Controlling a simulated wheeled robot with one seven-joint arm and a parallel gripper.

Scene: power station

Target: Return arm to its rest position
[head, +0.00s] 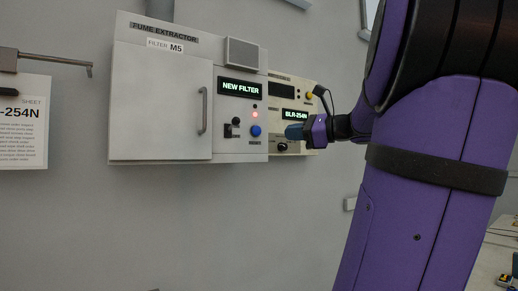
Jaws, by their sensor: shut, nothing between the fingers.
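My purple and black arm (430,150) fills the right side of the head view. My gripper (296,131) is shut and points left, in front of the cream panel (310,82) on the wall. Nothing shows between the fingers.
The fume extractor (160,95) has a closed door with a handle (203,110), a NEW FILTER display (240,88), a lit red lamp (255,114) and a blue button (255,131). A printed sheet (22,125) and a metal bracket (60,60) are at left. The wall below is clear.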

